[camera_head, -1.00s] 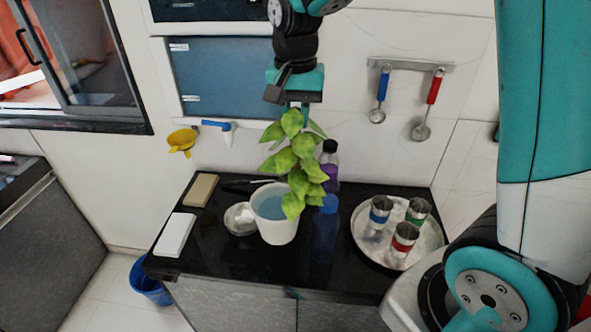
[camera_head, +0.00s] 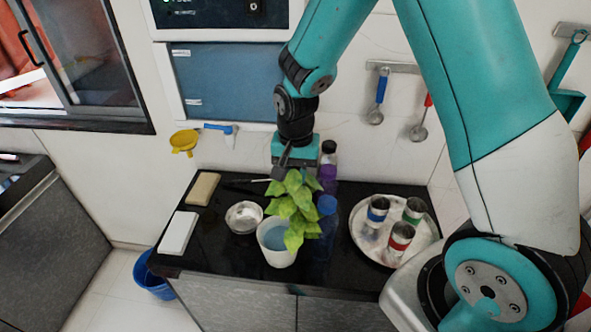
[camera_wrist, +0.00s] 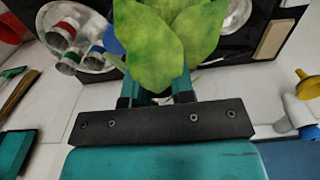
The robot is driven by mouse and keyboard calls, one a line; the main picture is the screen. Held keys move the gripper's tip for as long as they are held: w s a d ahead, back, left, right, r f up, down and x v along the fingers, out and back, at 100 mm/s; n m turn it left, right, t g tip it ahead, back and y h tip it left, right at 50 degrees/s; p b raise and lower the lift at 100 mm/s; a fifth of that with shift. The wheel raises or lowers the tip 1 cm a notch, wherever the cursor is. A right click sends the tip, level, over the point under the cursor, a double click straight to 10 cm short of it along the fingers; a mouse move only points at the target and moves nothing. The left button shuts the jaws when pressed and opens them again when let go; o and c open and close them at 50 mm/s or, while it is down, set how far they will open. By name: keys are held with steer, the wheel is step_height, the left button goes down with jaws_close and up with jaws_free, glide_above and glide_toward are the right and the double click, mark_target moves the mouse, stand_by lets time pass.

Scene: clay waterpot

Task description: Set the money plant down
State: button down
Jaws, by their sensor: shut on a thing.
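The money plant (camera_head: 291,205) has broad green leaves. In the head view it is at the mouth of a white pot (camera_head: 278,248) with blue-looking water inside, its lower leaves hanging over the right rim. My gripper (camera_head: 294,172) is above the plant, pointing down, and is shut on it. In the wrist view the leaves (camera_wrist: 172,40) fill the space in front of the jaws and hide the fingertips and stem. I cannot tell how deep the stem sits in the pot.
The pot stands near the front edge of a black counter (camera_head: 215,250). A round tray (camera_head: 372,254) with several steel cups is further right. A white block (camera_head: 178,233) lies at left.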

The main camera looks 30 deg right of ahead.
steer(key=c, duration=1.4)
jaws_free()
steer(key=shift+f, duration=0.15)
steer(key=o, duration=0.4)
steer(key=shift+o, duration=0.2)
